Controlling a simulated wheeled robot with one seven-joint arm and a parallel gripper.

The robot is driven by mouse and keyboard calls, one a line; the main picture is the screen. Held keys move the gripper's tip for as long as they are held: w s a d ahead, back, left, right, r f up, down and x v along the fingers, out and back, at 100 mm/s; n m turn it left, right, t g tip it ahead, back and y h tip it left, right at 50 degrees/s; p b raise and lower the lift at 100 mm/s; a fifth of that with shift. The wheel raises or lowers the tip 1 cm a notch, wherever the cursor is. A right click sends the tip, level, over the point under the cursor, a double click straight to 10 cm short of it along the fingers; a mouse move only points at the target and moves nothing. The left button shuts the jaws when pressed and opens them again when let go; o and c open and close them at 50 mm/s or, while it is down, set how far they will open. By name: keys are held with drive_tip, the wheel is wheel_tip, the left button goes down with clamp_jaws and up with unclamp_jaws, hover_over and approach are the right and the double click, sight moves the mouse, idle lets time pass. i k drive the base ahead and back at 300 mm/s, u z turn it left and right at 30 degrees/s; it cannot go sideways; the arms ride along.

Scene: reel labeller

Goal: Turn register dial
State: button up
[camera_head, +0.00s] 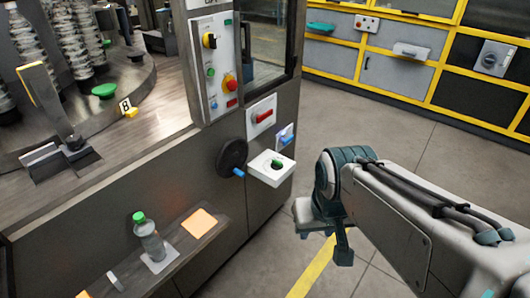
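Several controls on the machine's front could be the register dial, and I cannot tell for certain which one it is. A black round wheel (231,157) with a blue handle (239,173) sits on the dark front panel. Just right of it, a white box (271,178) juts out with a dark and green knob (276,164) on top. My gripper (325,244) hangs right of these controls, over the floor, pointing down and apart from them. Its fingers look spread, with nothing between them.
Above are a red-handled switch (263,117) and a control panel (213,73) with a yellow-black knob. A bottle with a green cap (149,239) stands on a low ledge. A turntable with coils is at upper left. Open floor (385,138) lies between machine and yellow-framed cabinets.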

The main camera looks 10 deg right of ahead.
sight(276, 165)
drive_tip(key=u, duration=0.4)
drive_tip(key=i, duration=1.2)
drive_tip(key=z, duration=0.2)
